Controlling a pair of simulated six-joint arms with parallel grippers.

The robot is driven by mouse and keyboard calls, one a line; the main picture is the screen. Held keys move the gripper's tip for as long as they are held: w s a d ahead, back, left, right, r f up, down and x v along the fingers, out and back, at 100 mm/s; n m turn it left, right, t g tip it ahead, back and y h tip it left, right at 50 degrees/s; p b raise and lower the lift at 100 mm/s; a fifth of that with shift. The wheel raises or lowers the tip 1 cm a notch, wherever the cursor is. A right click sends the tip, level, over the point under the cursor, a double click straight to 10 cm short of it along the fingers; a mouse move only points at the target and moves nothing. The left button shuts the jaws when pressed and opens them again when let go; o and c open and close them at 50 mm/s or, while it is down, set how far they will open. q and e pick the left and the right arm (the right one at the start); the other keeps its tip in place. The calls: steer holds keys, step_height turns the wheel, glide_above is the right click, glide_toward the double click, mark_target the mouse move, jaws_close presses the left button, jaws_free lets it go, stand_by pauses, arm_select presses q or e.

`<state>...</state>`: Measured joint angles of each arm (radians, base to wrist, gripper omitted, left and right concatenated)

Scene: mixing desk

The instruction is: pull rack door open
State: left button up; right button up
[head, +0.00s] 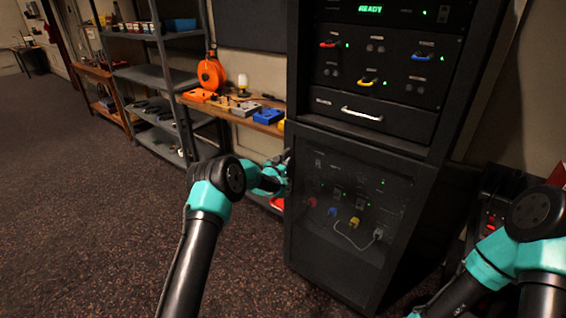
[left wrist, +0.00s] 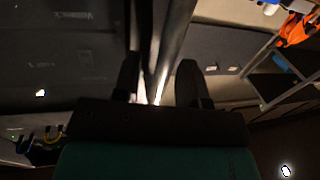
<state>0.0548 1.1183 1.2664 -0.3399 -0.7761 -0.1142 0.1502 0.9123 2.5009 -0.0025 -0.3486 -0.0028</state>
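The rack door (head: 335,255) is a dark see-through panel on the lower half of the black rack (head: 400,150). It looks closed or nearly so; a small gap cannot be ruled out. My left gripper (head: 286,162) is at the door's upper left edge, its fingertips mostly hidden there. In the left wrist view, its two fingers (left wrist: 160,85) stand apart, with a dark upright bar (left wrist: 172,40) at the door's edge reaching between them. A space shows beside the right finger, so the grip looks open. My right arm is at lower right; its gripper is out of view.
Behind the door are cables and coloured plugs (head: 354,222). Above it is a drawer with a white handle (head: 362,113). A wooden bench (head: 240,118) and grey shelves (head: 155,78) stand left of the rack. The carpet (head: 90,220) in front is clear.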

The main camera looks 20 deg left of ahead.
arm_select(q)
jaws_close()
stand_by(0.4)
